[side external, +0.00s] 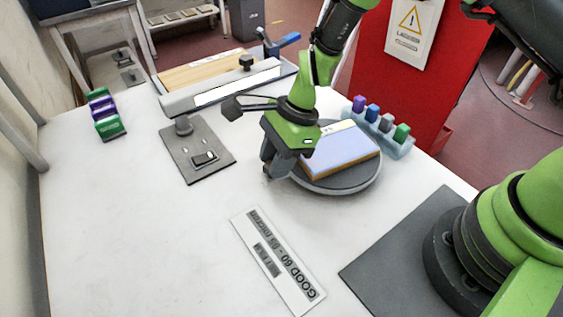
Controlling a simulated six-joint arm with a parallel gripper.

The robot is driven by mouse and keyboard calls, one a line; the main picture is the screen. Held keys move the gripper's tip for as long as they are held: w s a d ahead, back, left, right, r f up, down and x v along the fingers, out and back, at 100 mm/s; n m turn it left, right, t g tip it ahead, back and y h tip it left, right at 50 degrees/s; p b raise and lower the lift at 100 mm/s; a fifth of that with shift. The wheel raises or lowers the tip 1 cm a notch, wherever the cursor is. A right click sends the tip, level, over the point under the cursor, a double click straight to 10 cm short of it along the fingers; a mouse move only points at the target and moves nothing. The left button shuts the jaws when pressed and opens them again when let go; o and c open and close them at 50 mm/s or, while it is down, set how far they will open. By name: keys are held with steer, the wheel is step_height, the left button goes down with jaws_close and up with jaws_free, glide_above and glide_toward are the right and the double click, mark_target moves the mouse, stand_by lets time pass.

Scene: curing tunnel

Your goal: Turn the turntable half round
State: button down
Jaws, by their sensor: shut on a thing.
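The turntable (345,187) is a round grey disc on the white table, right of centre. A flat block with a pale lilac-blue top and orange-brown sides (342,153) lies on it, with a light strip along its far edge. My green and black gripper (275,172) points down at the left edge of the turntable. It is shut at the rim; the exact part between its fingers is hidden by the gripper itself. My gripper also covers the left part of the disc.
Behind the turntable stands a rack of coloured blocks (383,125). A printed gauge card (278,260) lies in front. The table's front left is clear.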

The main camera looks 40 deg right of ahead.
steer(key=shift+w+d+m+t, duration=0.3)
steer(key=shift+w+m+t, duration=0.05)
steer(key=shift+w+m, duration=0.55)
steer(key=shift+w+d+m+t, duration=0.25)
steer(key=shift+w+m+t, duration=0.1)
steer(key=shift+w+m, duration=0.5)
steer(key=shift+w+d+m+t+h, duration=0.3)
steer(key=shift+w+d+m, duration=0.2)
steer(key=shift+w+m, duration=0.3)
steer(key=shift+w+d+m+t+h, duration=0.2)
steer(key=shift+w+d+m+h, duration=0.1)
steer(key=shift+w+d+m, duration=0.45)
steer(key=shift+w+d+m+t+h, duration=0.25)
steer(key=shift+w+d+m, duration=0.3)
steer(key=shift+m, duration=0.35)
steer(key=shift+w+d+m+t+h, duration=0.15)
steer(key=shift+w+d+m+h, duration=0.1)
steer(key=shift+w+d+m, duration=0.5)
steer(key=shift+w+d+m+h, duration=0.15)
steer(key=shift+d+m+h, duration=0.1)
steer(key=shift+d+m, duration=0.5)
steer(key=shift+w+d+m+h, duration=0.15)
steer(key=shift+d+m+h, duration=0.1)
steer(key=shift+d+m, duration=0.5)
steer(key=shift+a+m, duration=0.1)
steer(key=shift+m, duration=0.15)
steer(key=c, duration=0.8)
jaws_free()
